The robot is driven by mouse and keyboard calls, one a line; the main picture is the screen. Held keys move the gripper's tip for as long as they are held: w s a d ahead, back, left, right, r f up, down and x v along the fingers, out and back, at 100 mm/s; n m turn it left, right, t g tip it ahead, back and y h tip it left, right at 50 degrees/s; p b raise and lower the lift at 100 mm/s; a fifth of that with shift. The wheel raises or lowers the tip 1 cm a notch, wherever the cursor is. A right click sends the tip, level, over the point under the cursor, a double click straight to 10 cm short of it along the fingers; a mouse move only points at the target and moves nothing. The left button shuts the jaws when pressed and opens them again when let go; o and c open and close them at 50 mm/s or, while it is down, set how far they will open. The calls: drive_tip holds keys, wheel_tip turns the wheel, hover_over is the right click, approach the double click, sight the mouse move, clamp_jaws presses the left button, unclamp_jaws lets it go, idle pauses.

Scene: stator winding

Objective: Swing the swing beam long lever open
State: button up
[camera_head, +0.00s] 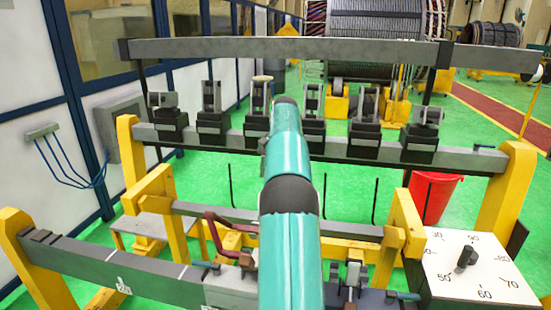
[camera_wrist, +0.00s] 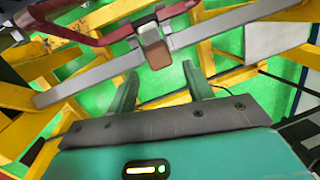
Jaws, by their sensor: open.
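A dark red bent lever (camera_head: 213,232) stands by a grey beam (camera_head: 340,228) on the yellow frame, left of my teal arm. I take it to be the long lever, but no label shows. In the wrist view the red lever (camera_wrist: 75,32) runs across the top left to a metal clamp block (camera_wrist: 154,48) on the grey beam (camera_wrist: 225,25). The fingertips point toward the beam just below the block; contact cannot be told. In the head view my arm hides the gripper.
A long grey bar (camera_head: 200,49) crosses the top, above a row of clamps on a lower beam (camera_head: 460,157). A numbered dial box (camera_head: 490,282) stands at right front, a red bucket (camera_head: 432,195) behind it. Green floor (camera_head: 345,190) shows between the frames.

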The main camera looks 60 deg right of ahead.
drive_tip(key=v, duration=0.6)
drive_tip(key=shift+r, duration=0.15)
idle(0.5)
drive_tip(key=shift+s, duration=0.2)
